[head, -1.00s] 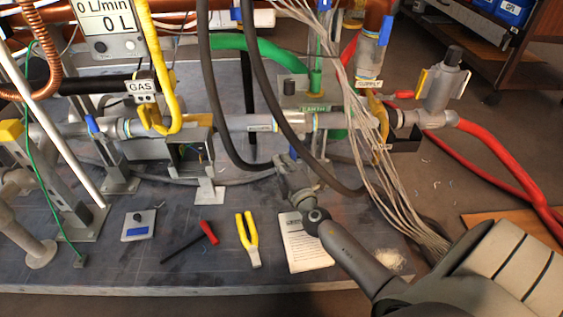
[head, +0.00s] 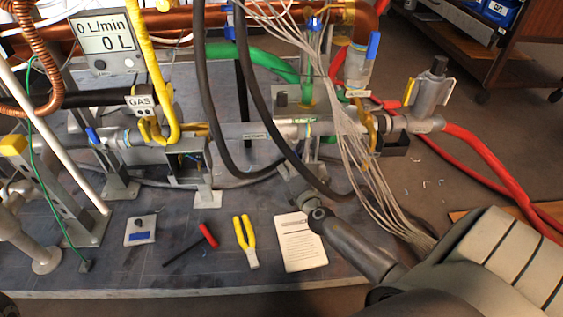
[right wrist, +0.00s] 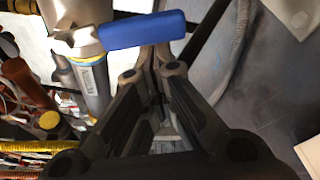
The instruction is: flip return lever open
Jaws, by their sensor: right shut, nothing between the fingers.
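A blue lever handle (right wrist: 143,29) sits on a metal valve (right wrist: 80,35) in the right wrist view. It lies across the picture just beyond my fingertips. Beside the valve is a grey pipe (right wrist: 93,85) with a small label I cannot read. My right gripper (right wrist: 153,58) is shut and empty, its tips at the handle's lower edge; I cannot tell whether they touch. In the head view my right gripper (head: 286,168) is below the horizontal pipe (head: 245,132), partly behind a black hose. Blue levers also show at left (head: 93,135) and upper right (head: 373,46). My left gripper is out of view.
Black hoses (head: 275,115) and a bundle of grey wires (head: 365,165) hang close to my right gripper.

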